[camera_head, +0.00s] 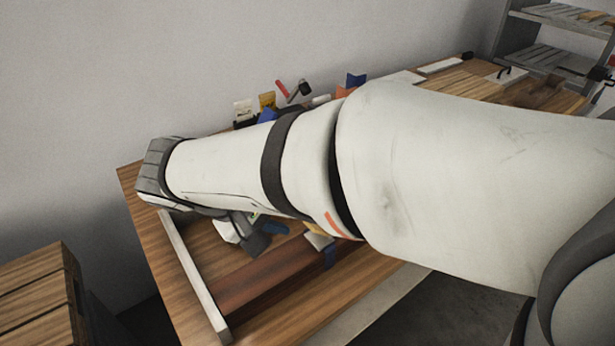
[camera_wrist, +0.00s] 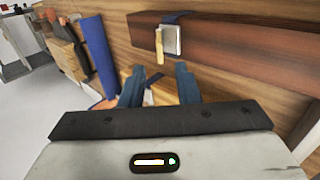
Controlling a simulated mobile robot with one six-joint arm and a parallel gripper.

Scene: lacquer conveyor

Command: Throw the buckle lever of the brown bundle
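The brown bundle (camera_wrist: 235,48) is a long reddish-brown block, lying on the wooden table; it also shows in the head view (camera_head: 262,283). A dark blue strap (camera_wrist: 176,17) passes over it. A pale metal buckle (camera_wrist: 171,40) sits on the strap, on the bundle's side. A tan buckle lever (camera_wrist: 159,46) stands at the buckle's left edge, its lower end hanging below the buckle. My gripper (camera_wrist: 160,70) is open and empty, its two blue fingers apart. In the wrist view the fingertips appear just below the lever, without visible contact. In the head view my arm hides much of the table.
A blue roll (camera_wrist: 98,55) lies left of my fingers in the wrist view. In the head view a pale bar (camera_head: 193,275) runs along the bundle's left end. A wooden crate (camera_head: 40,295) stands at lower left, and grey shelves (camera_head: 550,55) at upper right.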

